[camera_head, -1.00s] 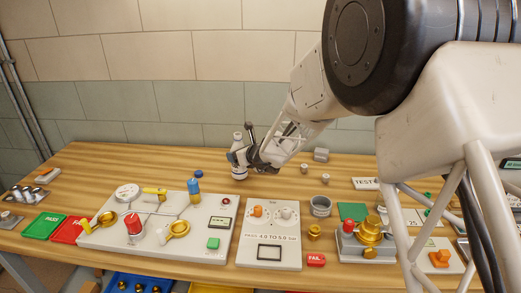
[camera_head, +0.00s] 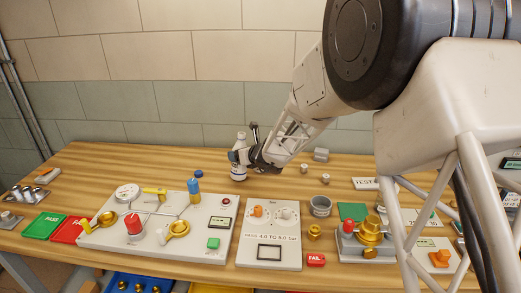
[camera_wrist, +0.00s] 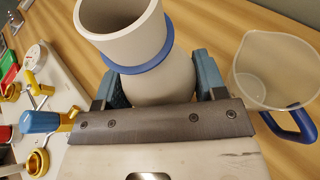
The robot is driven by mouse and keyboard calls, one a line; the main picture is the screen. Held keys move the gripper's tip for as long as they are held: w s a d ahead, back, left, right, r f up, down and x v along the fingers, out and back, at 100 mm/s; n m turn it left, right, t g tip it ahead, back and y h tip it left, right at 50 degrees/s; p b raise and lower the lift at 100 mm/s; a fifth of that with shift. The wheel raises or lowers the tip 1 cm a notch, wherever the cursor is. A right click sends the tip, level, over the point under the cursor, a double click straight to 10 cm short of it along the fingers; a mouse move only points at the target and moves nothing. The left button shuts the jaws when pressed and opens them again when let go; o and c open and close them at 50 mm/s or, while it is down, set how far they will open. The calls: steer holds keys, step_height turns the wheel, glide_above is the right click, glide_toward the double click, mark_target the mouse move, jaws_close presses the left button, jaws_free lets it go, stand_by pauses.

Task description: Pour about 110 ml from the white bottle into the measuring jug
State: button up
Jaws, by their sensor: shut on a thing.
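The white bottle (camera_head: 238,171) stands upright at the back of the bench in the head view, left of my arm. In the wrist view the bottle (camera_wrist: 155,85) shows a wide open mouth and a blue ring below its neck. My gripper (camera_wrist: 155,90) is shut on the bottle, with a blue-padded finger on each side of it below the ring. I cannot tell whether the bottle's base touches the bench. The measuring jug (camera_wrist: 278,72) is clear with a blue handle, to the right of the bottle in the wrist view. I cannot make it out in the head view.
A valve board (camera_head: 150,228) with a gauge and coloured handles lies in front of the bottle. A dial panel (camera_head: 268,238) lies to its right. A grey cup (camera_head: 320,206) and small grey pieces stand further right.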

mark_target(242, 146)
steer(key=shift+w+d+m+g+y, duration=0.2)
steer(key=shift+m+g+y, duration=0.25)
steer(key=shift+m, duration=0.45)
steer(key=shift+w+d+r+m+g+y, duration=0.2)
steer(key=shift+r+m+y, duration=0.1)
steer(key=shift+r+m, duration=0.3)
steer(key=shift+w+d+r+m+g+y, duration=0.15)
steer(key=shift+w+r+m+y, duration=0.1)
steer(key=shift+r+m, duration=0.3)
steer(key=f+m+y, duration=0.1)
steer(key=s+m+y, duration=0.1)
steer(key=m, duration=0.1)
steer(key=a+f+m+g+y, duration=0.1)
steer(key=m, duration=0.1)
steer(key=shift+s+f, duration=0.15)
steer(key=shift+f, duration=0.2)
steer(key=shift+w+d+r+m+y, duration=0.1)
steer(key=shift+w+r+m+y, duration=0.1)
steer(key=shift+r+m, duration=0.35)
steer(key=shift+w+d+r+m+y, duration=0.1)
steer(key=shift+r+m+y, duration=0.15)
steer(key=shift+r, duration=0.45)
steer(key=shift+r+m, duration=0.5)
steer(key=shift+m, duration=0.15)
